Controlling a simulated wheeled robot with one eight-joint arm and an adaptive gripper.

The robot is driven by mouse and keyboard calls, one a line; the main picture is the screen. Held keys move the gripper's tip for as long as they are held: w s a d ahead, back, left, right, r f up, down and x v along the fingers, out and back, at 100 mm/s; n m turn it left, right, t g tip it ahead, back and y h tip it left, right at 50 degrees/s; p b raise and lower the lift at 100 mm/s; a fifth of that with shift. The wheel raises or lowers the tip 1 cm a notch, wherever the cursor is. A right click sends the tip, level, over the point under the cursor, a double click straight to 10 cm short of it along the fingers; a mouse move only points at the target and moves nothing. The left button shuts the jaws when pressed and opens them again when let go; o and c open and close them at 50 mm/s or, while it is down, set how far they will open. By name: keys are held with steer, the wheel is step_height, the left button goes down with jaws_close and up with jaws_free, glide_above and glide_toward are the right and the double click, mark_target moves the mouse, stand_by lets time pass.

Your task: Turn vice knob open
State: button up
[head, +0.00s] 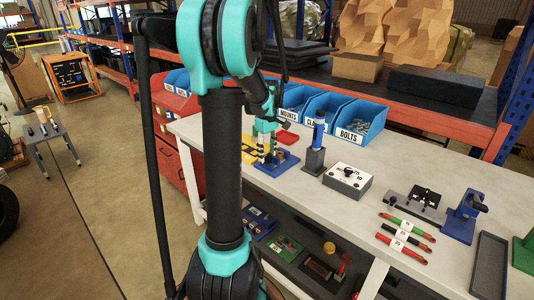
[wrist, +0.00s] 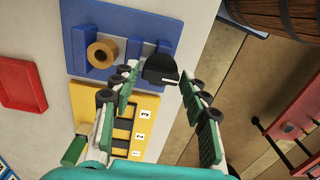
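A blue vice (wrist: 88,48) lies on the table in the wrist view, with a tan ring-shaped piece (wrist: 101,54) between its blocks. Its black knob (wrist: 160,68) sticks out at the vice's right side and has a pale line on it. My gripper (wrist: 157,76) is open, with one green-padded finger on each side of the knob. The pads look apart from the knob, though contact at the tips is hard to judge. In the head view my gripper (head: 268,152) is low over the vice (head: 287,161) at the table's left end, and the knob is mostly hidden.
A yellow numbered tray (wrist: 145,112) lies close to the vice, and a red tray (wrist: 22,84) is farther left. The table edge runs just beside the knob. In the head view, blue bins (head: 352,130), a grey box (head: 347,180) and another blue vice-like fixture (head: 464,218) stand farther right.

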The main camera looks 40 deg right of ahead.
mark_target(267, 155)
steer(key=shift+o, duration=0.9)
step_height(267, 155, up, 12)
stand_by(0.4)
